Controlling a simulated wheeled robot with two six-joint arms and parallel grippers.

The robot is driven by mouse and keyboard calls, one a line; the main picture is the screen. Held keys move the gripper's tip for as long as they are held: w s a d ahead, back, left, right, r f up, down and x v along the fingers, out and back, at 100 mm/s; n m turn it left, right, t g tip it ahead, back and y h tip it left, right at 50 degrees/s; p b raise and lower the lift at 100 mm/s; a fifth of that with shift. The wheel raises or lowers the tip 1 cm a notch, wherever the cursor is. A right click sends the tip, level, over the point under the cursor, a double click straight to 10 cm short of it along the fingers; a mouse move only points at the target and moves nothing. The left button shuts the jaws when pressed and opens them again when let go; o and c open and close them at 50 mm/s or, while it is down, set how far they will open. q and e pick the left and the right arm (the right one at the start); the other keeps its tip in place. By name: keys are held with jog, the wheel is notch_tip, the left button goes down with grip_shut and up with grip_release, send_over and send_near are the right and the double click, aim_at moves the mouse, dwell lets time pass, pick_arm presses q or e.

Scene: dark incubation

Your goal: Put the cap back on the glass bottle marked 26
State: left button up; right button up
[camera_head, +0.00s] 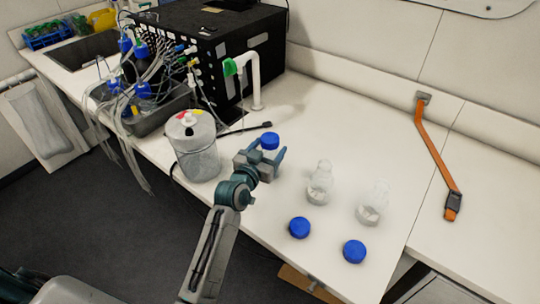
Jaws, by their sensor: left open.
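Two clear uncapped glass bottles stand on the white bench in the head view, the nearer-left one (320,184) and one further right (372,205). I cannot read a number 26 on either. Two blue caps, the left one (299,228) and the right one (354,251), lie on the bench in front of them. My left gripper (262,153) is open, left of the bottles. A third blue cap (269,141) shows at its fingers; what is under it is hidden, and I cannot tell whether the fingers touch it. My right gripper is out of view.
A black box (215,45) with tubing and a green-tipped white pipe (255,80) are behind. The bench (400,140) is clear behind the bottles.

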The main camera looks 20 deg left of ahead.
pick_arm(q)
jog(key=shift+w+d+f, duration=0.1)
jog(key=shift+w, duration=0.55)
jog(key=shift+s, duration=0.1)
jog(key=shift+c, duration=0.5)
grip_shut()
